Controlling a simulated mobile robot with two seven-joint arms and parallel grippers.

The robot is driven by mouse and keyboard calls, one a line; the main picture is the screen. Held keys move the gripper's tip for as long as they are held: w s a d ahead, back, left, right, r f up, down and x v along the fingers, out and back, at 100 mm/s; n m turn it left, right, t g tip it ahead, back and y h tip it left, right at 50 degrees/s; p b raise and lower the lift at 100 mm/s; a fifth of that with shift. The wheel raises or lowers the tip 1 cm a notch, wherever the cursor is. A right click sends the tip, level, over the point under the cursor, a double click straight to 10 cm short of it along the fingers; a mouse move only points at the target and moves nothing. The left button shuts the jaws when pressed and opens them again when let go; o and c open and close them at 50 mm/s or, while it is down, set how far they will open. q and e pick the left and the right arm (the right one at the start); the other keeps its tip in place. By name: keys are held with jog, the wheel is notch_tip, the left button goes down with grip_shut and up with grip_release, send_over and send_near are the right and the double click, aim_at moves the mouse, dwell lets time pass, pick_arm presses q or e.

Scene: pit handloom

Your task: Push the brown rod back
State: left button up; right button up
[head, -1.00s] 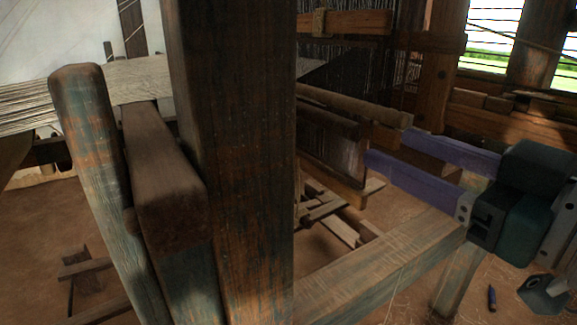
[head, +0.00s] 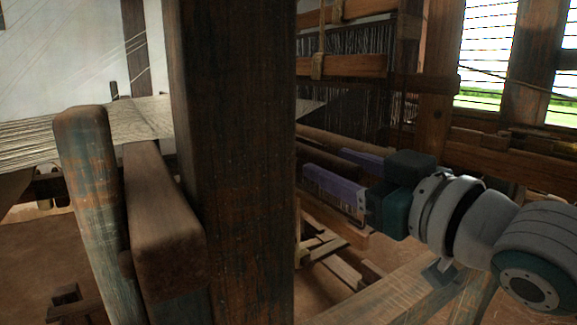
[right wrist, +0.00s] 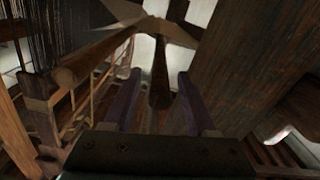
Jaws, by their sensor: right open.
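The brown rod (head: 335,139) runs lengthwise behind the dark post in the head view, beside my right gripper. In the right wrist view a brown rod (right wrist: 159,75) shows with its near end facing the camera, in the gap between the fingers. My right gripper (head: 310,161) has two purple fingers pointing left in the head view. It is open, with its fingers (right wrist: 159,78) on either side of the rod in the wrist picture. I cannot tell whether the rod touches the gripper. The rod's far end is hidden by the post. My left gripper is not in view.
A thick dark post (head: 235,170) blocks the middle of the head view. A worn wooden beam (head: 380,295) lies below my right arm. Stretched pale threads (head: 140,118) are at the left, and the loom frame with heddles (head: 350,100) stands behind.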

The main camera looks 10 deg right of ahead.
grip_shut()
dwell(0.4)
dwell(1.0)
